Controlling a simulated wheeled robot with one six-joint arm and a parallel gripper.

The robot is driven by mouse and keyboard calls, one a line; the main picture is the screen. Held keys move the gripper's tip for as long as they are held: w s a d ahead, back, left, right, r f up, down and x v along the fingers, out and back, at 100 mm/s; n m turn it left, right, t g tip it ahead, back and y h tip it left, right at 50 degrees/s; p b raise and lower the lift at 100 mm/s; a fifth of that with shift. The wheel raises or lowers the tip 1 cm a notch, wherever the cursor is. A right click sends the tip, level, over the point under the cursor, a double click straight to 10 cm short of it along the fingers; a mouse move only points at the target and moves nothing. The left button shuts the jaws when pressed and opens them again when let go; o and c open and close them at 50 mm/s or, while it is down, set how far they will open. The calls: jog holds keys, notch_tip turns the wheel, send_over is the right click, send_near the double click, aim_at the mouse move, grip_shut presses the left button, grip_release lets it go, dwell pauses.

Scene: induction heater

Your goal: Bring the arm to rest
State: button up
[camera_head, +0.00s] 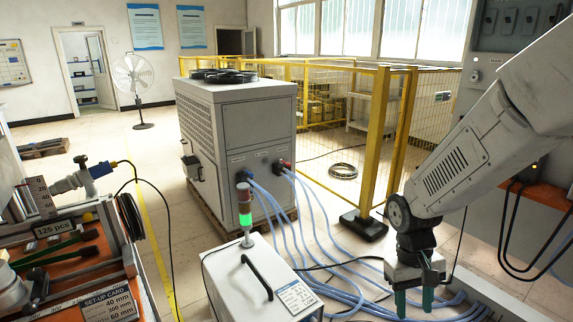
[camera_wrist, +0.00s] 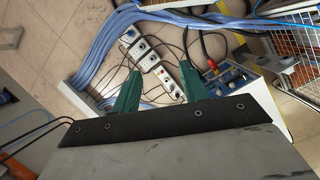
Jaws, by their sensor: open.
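My gripper (camera_head: 415,300) hangs from my white arm at the right of the head view and points down. Its two green fingers stand apart with nothing between them. In the wrist view my gripper (camera_wrist: 158,92) also shows open, with the floor, cables and power strips beneath it.
A white box with a green-lit signal lamp (camera_head: 244,205) stands front centre. Behind it is a large grey chiller (camera_head: 245,130) with blue hoses (camera_head: 300,235) running across the floor. A yellow fence (camera_head: 378,140) stands behind my arm. A tool cart (camera_head: 70,270) is at left. Power strips (camera_wrist: 150,62) lie below.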

jog(key=s+r+m+t+y, duration=0.1)
jog(key=s+r+t, duration=0.3)
jog(key=s+r, duration=1.1)
notch_tip(320, 180, up, 4)
jog(key=shift+s+f, duration=0.25)
jog(key=shift+s, duration=0.15)
dwell(1.0)
